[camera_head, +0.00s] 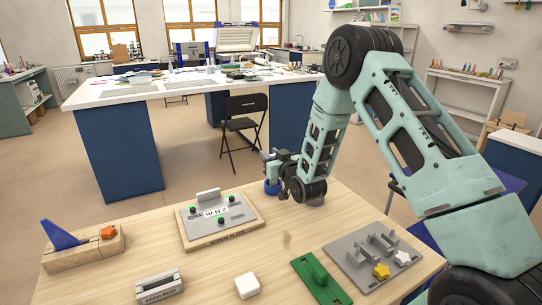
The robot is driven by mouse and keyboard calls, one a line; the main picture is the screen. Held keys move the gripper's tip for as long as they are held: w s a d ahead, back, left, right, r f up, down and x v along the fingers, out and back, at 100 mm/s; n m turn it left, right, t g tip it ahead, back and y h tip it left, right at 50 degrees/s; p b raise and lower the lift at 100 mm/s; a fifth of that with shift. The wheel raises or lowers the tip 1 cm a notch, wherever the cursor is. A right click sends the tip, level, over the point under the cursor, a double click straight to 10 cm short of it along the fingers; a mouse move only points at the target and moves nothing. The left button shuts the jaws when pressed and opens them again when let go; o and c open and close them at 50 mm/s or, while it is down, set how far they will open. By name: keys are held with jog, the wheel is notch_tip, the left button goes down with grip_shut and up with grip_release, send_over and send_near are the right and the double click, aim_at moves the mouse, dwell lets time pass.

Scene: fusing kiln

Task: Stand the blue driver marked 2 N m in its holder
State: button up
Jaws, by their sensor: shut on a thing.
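My gripper (272,172) is above the far edge of the wooden table and shut on a blue thing (272,188), which I take to be the blue driver. Only a short blue part shows below the jaws. Its marking, its tip and whether it touches the table cannot be seen. A small grey-and-white slotted block (159,287) with dark lettering stands at the front left of the table and may be the holder. Its slot looks empty, and it is well away from my gripper.
A screw plate (248,225) with green-topped screws lies mid-table. A wooden block (85,257) with a blue wedge stands left.

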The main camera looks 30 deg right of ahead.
jog(key=shift+f+b, duration=0.4)
jog(key=shift+f, duration=0.05)
jog(key=o, duration=1.2)
jog(key=shift+c, duration=0.2)
jog(key=shift+s, duration=0.1)
jog(key=s+p, duration=0.1)
jog(key=s, duration=1.6)
jog(key=shift+p, duration=0.4)
jog(key=shift+s, duration=0.1)
